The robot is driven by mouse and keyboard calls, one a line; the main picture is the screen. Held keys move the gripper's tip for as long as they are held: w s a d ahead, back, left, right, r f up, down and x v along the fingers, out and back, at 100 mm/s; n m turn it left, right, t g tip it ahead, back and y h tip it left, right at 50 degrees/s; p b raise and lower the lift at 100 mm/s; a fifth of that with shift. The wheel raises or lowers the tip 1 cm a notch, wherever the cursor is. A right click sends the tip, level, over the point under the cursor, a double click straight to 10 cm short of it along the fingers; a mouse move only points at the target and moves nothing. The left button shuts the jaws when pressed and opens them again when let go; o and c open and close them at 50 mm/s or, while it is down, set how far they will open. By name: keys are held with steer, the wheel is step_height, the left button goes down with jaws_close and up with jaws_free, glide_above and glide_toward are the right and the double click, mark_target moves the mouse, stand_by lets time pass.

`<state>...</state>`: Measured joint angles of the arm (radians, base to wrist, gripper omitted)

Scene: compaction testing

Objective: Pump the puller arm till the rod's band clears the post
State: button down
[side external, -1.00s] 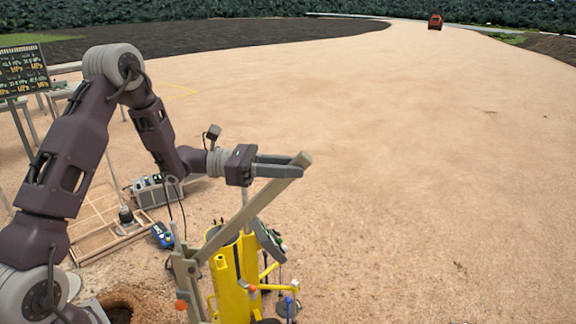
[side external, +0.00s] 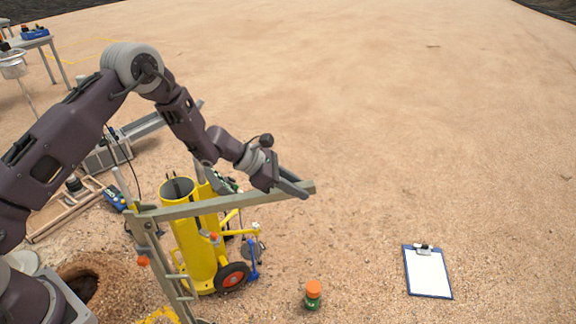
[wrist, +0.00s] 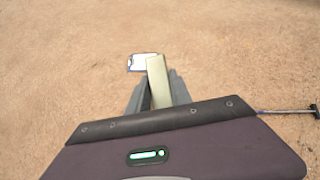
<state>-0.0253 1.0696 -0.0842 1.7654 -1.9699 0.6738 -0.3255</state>
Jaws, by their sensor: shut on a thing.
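The puller arm (side external: 225,203) is a long grey-green bar, now nearly level, tilted slightly up toward its right end. It meets the upright grey post (side external: 162,268) at its left end. My gripper (side external: 290,188) is shut on the bar near its free right end. In the wrist view the bar (wrist: 157,78) shows between the two grey fingers (wrist: 158,92). The rod and its band cannot be made out clearly by the post, so I cannot tell how the band stands against the post's top.
A yellow wheeled cart with a tube (side external: 195,240) stands just behind the post. A hole (side external: 80,284) lies in the ground at left. The sand at right is otherwise clear.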

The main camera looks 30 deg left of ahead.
steer(key=shift+w+d+f+g+y, duration=0.1)
steer(key=shift+d+f+g+y, duration=0.1)
steer(key=shift+f, duration=0.7)
steer(key=shift+d+f+g+y, duration=0.1)
steer(key=shift+f+y, duration=0.1)
steer(key=shift+f, duration=0.7)
steer(key=c, duration=1.2)
jaws_free()
steer(key=shift+a, duration=0.1)
steer(key=shift+o, duration=0.2)
steer(key=shift+r, duration=0.15)
steer(key=v, duration=0.7)
